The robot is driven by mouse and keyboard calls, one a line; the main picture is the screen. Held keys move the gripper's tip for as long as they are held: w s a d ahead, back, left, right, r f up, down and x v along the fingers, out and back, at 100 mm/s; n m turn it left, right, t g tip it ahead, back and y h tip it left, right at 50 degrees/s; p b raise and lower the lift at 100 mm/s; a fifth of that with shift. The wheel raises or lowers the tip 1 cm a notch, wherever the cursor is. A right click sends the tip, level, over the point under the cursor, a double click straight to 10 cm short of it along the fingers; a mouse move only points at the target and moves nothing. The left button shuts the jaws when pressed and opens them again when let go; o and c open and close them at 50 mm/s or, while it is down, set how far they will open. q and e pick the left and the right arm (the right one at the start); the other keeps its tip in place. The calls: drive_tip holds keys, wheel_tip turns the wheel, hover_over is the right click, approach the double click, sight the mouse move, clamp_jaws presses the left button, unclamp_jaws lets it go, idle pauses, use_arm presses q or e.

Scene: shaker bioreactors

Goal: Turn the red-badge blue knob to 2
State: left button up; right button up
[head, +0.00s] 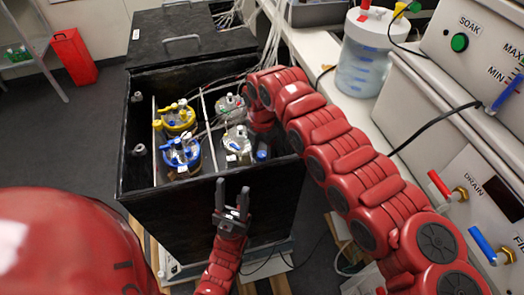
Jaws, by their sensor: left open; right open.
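Blue parts show on the blue-topped vessel (181,153) in the black box (210,205), and a small blue piece (262,151) sits at the box's right front. I cannot make out a red badge or a number scale on either. My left gripper (232,193) is open and empty, fingers pointing up the picture, in front of the box's front wall. My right arm arches over the box's right edge, and its gripper (261,122) reaches down beside the small blue piece. Its jaws are open but mostly hidden; I cannot tell whether they touch anything.
A yellow-topped vessel (178,118) and two grey-topped vessels (230,107) (238,140) also stand in the box, with cables between. At right are the SOAK panel (466,32), a red drain handle (438,183) and a blue handle (482,245).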

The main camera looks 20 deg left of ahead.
sight(262, 154)
wheel_tip(262, 154, up, 17)
drive_tip(key=shift+r, duration=0.2)
idle(0.3)
idle(0.4)
